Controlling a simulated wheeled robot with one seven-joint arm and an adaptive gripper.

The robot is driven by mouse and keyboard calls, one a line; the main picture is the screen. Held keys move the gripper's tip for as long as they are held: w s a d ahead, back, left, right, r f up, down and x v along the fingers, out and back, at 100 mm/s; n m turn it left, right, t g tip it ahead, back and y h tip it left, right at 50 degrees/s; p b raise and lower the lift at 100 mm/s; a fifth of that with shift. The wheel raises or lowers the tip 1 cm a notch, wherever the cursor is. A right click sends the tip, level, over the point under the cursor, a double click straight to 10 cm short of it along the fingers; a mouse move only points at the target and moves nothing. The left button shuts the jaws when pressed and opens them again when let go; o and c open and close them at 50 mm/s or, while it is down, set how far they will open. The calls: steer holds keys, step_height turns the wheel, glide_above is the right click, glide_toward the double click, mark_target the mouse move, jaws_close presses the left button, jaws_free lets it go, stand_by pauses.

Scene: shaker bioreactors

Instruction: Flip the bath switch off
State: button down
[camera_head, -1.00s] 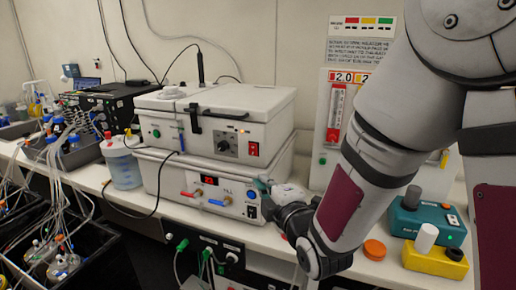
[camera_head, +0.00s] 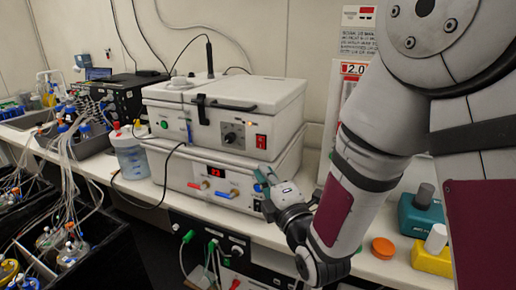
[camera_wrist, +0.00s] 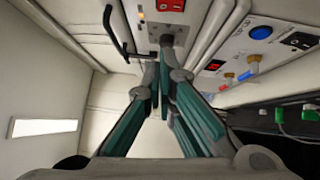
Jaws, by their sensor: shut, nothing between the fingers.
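Two white box units are stacked on the bench. The upper one (camera_head: 182,122) has a lid, a black knob (camera_head: 233,134) and a red rocker switch (camera_head: 261,141). The red switch (camera_wrist: 171,5) is at the top edge of the wrist view. The lower unit (camera_head: 165,163) has a red display, red and blue valve handles, a blue button (camera_wrist: 261,32) and a black rocker switch (camera_wrist: 297,40). I cannot read which is the bath. My gripper (camera_head: 263,177) is shut and empty, its teal fingers before the lower unit's right end, below the red switch. Contact is not clear.
A black clasp handle (camera_head: 225,105) sticks out from the upper unit. A jug (camera_head: 131,158) and tubing stand at left. An orange cap (camera_head: 383,248) and teal and yellow boxes (camera_head: 421,218) lie at right, near my arm. A black panel with plugs hangs below the bench.

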mark_target(261, 143)
steer(key=w+d+b+x, duration=0.1)
steer(key=b+x, duration=0.3)
steer(key=x, duration=0.8)
steer(key=shift+w+d, duration=0.2)
steer(key=shift+d, duration=0.45)
steer(key=shift+r, duration=0.1)
steer(key=shift+w+d+r+b, duration=0.1)
steer(key=shift+w+r+b, duration=0.05)
steer(key=shift+w+b, duration=0.25)
steer(key=shift+s, duration=0.15)
